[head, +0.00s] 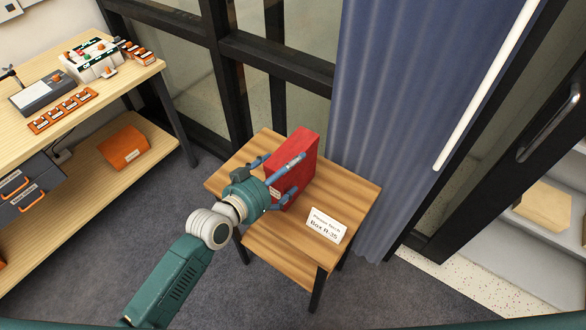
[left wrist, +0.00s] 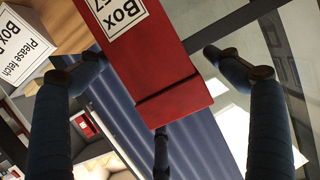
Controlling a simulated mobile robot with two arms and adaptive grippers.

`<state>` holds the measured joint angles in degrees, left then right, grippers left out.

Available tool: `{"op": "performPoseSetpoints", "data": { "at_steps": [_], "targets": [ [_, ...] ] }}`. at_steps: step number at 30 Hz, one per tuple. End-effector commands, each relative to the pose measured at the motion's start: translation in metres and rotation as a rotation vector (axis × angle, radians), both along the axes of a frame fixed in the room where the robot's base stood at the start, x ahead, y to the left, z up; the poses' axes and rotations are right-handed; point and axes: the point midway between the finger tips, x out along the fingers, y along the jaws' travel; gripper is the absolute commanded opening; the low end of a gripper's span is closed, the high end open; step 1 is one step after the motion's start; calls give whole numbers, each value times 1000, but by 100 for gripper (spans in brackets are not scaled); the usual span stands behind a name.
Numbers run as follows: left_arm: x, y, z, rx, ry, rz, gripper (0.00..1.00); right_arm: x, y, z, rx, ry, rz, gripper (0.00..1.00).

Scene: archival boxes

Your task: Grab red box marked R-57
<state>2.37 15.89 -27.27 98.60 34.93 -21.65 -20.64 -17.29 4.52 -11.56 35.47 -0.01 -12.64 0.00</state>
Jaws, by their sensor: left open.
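The red box (head: 303,148) stands upright on a small wooden side table (head: 350,198). In the left wrist view the red box (left wrist: 150,70) carries a white label reading "Box" with "57" partly cut off at the top edge. My left gripper (head: 289,181) is at the box's near side, its fingers spread around it. In the left wrist view the fingers of my left gripper (left wrist: 148,66) are apart, with the box between them and gaps visible beside it. The box's lower part is partly hidden by the gripper in the head view. My right gripper is not in view.
A white sign (head: 326,226) on the table's front right reads "Please fetch Box R-35". A blue curtain (head: 400,100) and dark window frames stand close behind. A workbench (head: 125,88) with an orange box (head: 122,148) on its lower shelf is at left. Carpet is clear in front.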

Motion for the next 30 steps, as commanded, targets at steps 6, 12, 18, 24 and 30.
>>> {"op": "performPoseSetpoints", "data": {
  "at_steps": [6, 12, 18, 24, 30],
  "targets": [
    [16, -14, -6, -1, 2, 0, 91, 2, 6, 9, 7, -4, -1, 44],
    [34, -28, -16, -1, 1, 0, 91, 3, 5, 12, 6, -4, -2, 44],
    [39, -31, -19, 1, 1, 0, 91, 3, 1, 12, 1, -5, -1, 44],
    [38, -31, -19, 1, 1, 0, 77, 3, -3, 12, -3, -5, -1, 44],
    [38, -31, -19, 1, 1, 0, 37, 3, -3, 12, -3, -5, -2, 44]
  ]
}}
